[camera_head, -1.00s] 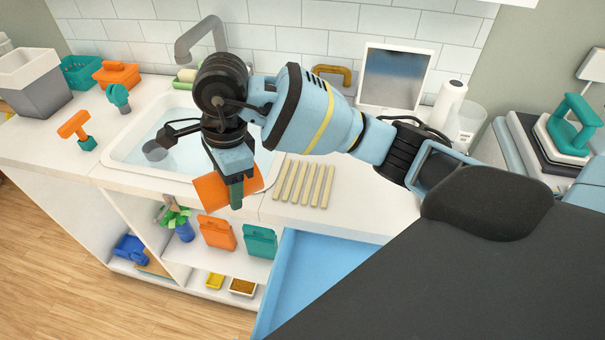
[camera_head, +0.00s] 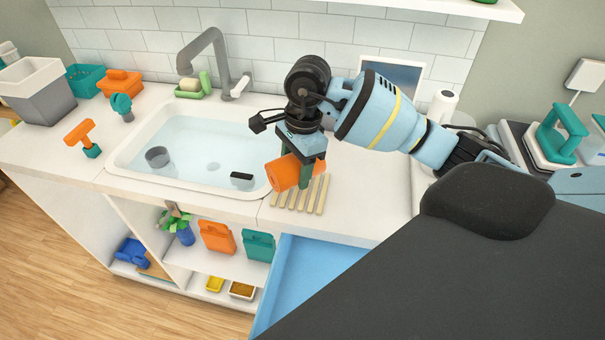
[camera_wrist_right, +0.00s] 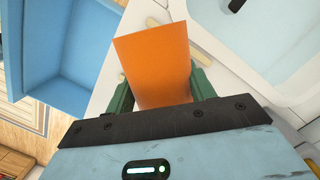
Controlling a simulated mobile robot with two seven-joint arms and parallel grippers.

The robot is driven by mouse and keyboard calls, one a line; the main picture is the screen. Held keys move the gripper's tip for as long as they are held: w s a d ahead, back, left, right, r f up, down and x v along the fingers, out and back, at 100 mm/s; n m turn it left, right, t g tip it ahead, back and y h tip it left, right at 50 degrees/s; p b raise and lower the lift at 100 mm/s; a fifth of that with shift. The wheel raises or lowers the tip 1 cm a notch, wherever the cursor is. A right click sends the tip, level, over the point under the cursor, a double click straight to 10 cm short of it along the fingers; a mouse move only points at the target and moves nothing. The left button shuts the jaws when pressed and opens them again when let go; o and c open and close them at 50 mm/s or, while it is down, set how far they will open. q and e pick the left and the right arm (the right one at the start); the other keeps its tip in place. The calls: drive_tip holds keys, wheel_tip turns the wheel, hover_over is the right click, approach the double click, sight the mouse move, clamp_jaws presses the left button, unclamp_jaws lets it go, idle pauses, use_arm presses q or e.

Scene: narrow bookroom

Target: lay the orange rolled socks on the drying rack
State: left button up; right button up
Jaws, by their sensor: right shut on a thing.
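The orange rolled socks (camera_head: 284,173) are a short orange roll, held between the fingers of my right gripper (camera_head: 305,172). In the right wrist view the orange roll (camera_wrist_right: 154,62) fills the space between the two green fingers of the right gripper (camera_wrist_right: 160,92). The drying rack (camera_head: 308,197) is a row of pale wooden slats on the counter right of the sink. The roll is over the rack's left and back part and hides some of the slats. I cannot tell whether it touches them. My left gripper is not in view.
The sink (camera_head: 200,142) with water, a grey cup (camera_head: 158,157) and a dark block (camera_head: 241,176) lies left of the rack. An open blue drawer (camera_head: 300,275) juts out below the counter. The tap (camera_head: 215,60) rises behind the sink.

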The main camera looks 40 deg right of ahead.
drive_tip(key=shift+d+f+p, duration=0.15)
drive_tip(key=shift+d+f, duration=0.2)
drive_tip(key=shift+f, duration=0.45)
drive_tip(key=shift+d+f+p, duration=0.15)
drive_tip(key=shift+d+f, duration=0.2)
drive_tip(key=shift+f, duration=0.65)
drive_tip(key=shift+f, duration=0.1)
drive_tip(key=o, duration=1)
drive_tip(key=r, duration=0.4)
drive_tip(key=d+r, duration=0.1)
drive_tip(key=r, duration=0.7)
drive_tip(key=shift+s+d, duration=0.15)
drive_tip(key=shift+d, duration=0.25)
